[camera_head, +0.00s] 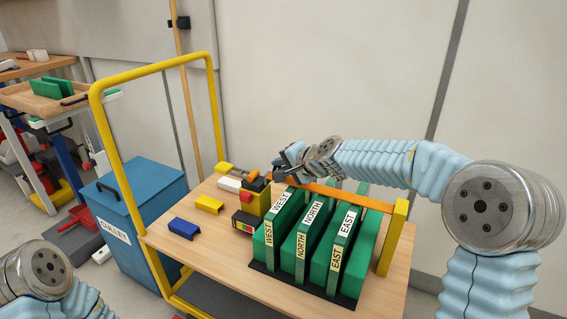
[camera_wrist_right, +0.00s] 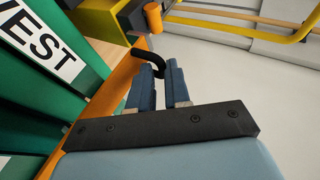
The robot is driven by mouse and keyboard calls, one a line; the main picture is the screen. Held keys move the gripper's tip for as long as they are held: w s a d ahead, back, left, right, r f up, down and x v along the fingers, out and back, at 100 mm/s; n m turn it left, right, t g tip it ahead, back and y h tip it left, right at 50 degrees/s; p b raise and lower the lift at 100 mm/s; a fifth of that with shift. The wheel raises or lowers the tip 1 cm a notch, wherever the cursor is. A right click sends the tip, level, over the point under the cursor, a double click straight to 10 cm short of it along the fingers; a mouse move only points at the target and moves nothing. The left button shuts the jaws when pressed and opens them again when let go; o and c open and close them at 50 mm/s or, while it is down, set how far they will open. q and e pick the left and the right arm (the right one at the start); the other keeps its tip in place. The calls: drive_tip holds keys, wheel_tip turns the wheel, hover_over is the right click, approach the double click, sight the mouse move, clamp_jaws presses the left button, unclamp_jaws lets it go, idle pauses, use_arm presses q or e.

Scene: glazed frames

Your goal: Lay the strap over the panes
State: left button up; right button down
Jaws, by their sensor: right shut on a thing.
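Three green panes labelled WEST (camera_head: 285,215), NORTH (camera_head: 315,225) and EAST (camera_head: 345,235) stand upright side by side in a black rack (camera_head: 290,280). The orange strap (camera_head: 370,201) runs along their far side, close to a yellow post (camera_head: 394,238) at the right. It also shows in the right wrist view (camera_wrist_right: 118,85), beside the green panes. My right gripper (camera_head: 287,160) is behind the WEST pane. Its blue fingers (camera_wrist_right: 158,85) are shut on a black loop handle (camera_wrist_right: 149,62), which seems to belong to the strap. My left gripper is out of view.
A yellow and black block (camera_head: 252,201) stands left of the panes. Yellow (camera_head: 209,204) and blue (camera_head: 184,228) clips lie on the wooden cart top (camera_head: 215,255). A yellow rail (camera_head: 112,165) rises at the cart's left; a blue CULLET bin (camera_head: 150,197) stands beyond.

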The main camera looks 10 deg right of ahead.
drive_tip(key=shift+s+a+f, duration=0.15)
drive_tip(key=shift+s+a, duration=0.05)
drive_tip(key=shift+a, duration=0.35)
drive_tip(key=c, duration=1.2)
unclamp_jaws()
drive_tip(key=v, duration=1.4)
drive_tip(key=shift+w+d, duration=0.25)
drive_tip(key=shift+d, duration=0.15)
